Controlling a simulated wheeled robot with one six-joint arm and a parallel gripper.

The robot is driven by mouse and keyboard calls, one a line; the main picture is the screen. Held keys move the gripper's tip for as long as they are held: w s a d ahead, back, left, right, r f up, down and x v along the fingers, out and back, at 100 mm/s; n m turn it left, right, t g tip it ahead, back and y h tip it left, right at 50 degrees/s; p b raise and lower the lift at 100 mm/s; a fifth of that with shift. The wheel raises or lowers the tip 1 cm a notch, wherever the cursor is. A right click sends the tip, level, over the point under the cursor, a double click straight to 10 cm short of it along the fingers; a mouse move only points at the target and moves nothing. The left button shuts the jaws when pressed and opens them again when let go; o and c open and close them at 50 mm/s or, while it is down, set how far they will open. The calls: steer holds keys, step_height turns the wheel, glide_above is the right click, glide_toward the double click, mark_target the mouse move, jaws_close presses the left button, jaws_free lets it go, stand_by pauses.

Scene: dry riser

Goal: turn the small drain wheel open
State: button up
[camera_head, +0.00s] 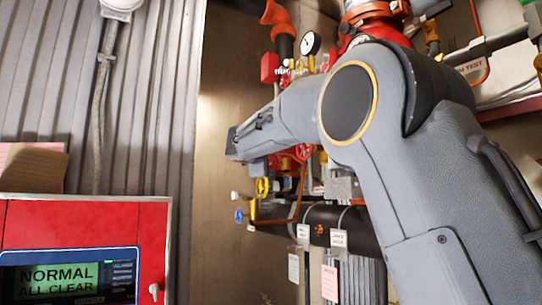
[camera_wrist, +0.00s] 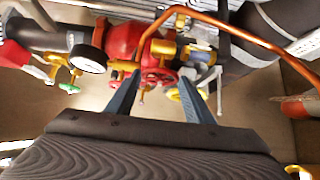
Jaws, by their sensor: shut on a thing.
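A small red handwheel (camera_wrist: 160,78) sits on the pipework in the middle of the wrist view. My gripper (camera_wrist: 159,82) has one finger on each side of it and is shut on it. The rim shows between the fingertips; the exact contact points are too small to make out. No label in view marks it as the drain wheel. A red wheel also shows under my arm in the head view (camera_head: 303,151), but my fingers are hidden there.
A copper pipe (camera_wrist: 235,28) arches over the wrist view, with a white gauge (camera_wrist: 88,59) at left. A red alarm panel (camera_head: 85,225) stands at the head view's lower left.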

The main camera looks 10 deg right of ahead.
steer(key=shift+r+n+g+p, duration=0.3)
steer(key=shift+r+n+p, duration=0.1)
steer(key=shift+p, duration=1.5)
steer(key=shift+f+g+p, duration=0.2)
steer(key=shift+g+p, duration=0.1)
steer(key=shift+p, duration=0.6)
steer(key=o, duration=1)
steer(key=shift+o, duration=0.2)
steer(key=b+v, duration=0.3)
steer(key=v, duration=0.4)
steer(key=shift+s, duration=0.35)
steer(key=shift+r, duration=0.1)
